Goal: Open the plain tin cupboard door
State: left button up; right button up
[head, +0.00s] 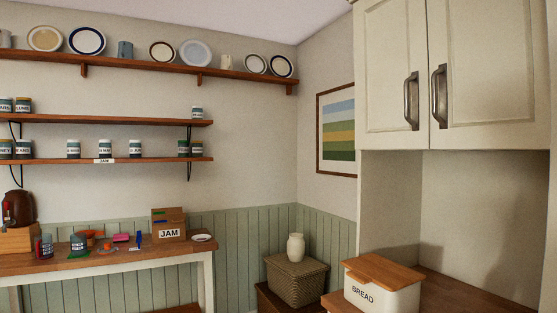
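A cream wall cupboard hangs at the upper right. Its left door (392,75) and right door (490,80) both look shut, with raised panels and a narrow seam between them. A dark metal bar handle (411,101) is upright on the left door near the seam. A matching handle (439,97) is on the right door. No label or mark shows on either door, so I cannot tell from the picture which one is the plain tin door. Neither of my grippers is in view.
Below the cupboard is an open recess over a wooden counter (465,292), with a white bread box (383,287) on it. At left stands a cluttered wooden table (120,262) under wall shelves (120,120).

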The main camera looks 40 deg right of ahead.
aim_at(392, 79)
jog(key=z, duration=0.3)
jog(key=i, duration=2)
jog(key=z, duration=1.8)
jog(key=i, duration=1.1)
jog(key=z, duration=0.85)
